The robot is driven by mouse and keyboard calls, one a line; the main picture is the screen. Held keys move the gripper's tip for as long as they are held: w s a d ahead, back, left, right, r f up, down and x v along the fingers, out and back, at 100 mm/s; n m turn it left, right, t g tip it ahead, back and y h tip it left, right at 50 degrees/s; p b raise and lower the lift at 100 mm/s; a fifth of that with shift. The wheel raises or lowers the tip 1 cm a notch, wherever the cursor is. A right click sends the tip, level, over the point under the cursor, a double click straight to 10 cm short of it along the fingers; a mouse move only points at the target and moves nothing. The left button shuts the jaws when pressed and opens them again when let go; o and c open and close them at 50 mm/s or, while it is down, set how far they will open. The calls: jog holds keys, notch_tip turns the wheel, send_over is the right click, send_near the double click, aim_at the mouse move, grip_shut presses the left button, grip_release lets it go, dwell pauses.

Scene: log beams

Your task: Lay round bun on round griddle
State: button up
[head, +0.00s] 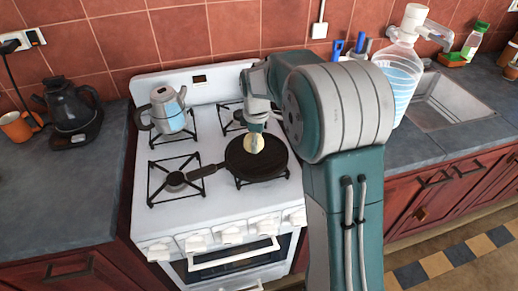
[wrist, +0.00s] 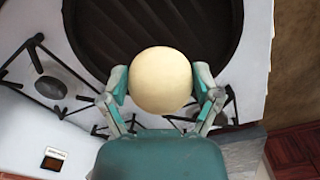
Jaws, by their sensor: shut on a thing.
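The round bun (wrist: 160,80) is pale and sits between the two fingers of my gripper (wrist: 161,92) in the wrist view. My gripper is shut on it. In the head view the bun (head: 251,144) shows at the tip of my gripper (head: 255,132), over the far part of the round griddle (head: 263,165). The griddle is black, with a handle to the left, and stands on the front right burner. In the wrist view the ridged griddle (wrist: 150,22) lies beyond the bun. I cannot tell whether the bun touches the griddle.
A metal kettle (head: 168,109) stands on the back left burner. The front left burner (head: 175,181) is under the griddle's handle end.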

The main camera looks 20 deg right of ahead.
aim_at(259, 155)
jog(key=shift+w+d+f, duration=0.1)
jog(key=shift+d+f, duration=0.05)
jog(key=shift+f, duration=0.55)
jog(key=shift+w+d+f, duration=0.1)
jog(key=shift+d+f, duration=0.1)
jog(key=shift+f, duration=0.5)
jog(key=shift+w+d+f, duration=0.1)
jog(key=shift+d+f, duration=0.05)
jog(key=shift+f, duration=0.55)
jog(key=o, duration=1)
jog(key=shift+a+f, duration=0.1)
jog(key=shift+c, duration=0.2)
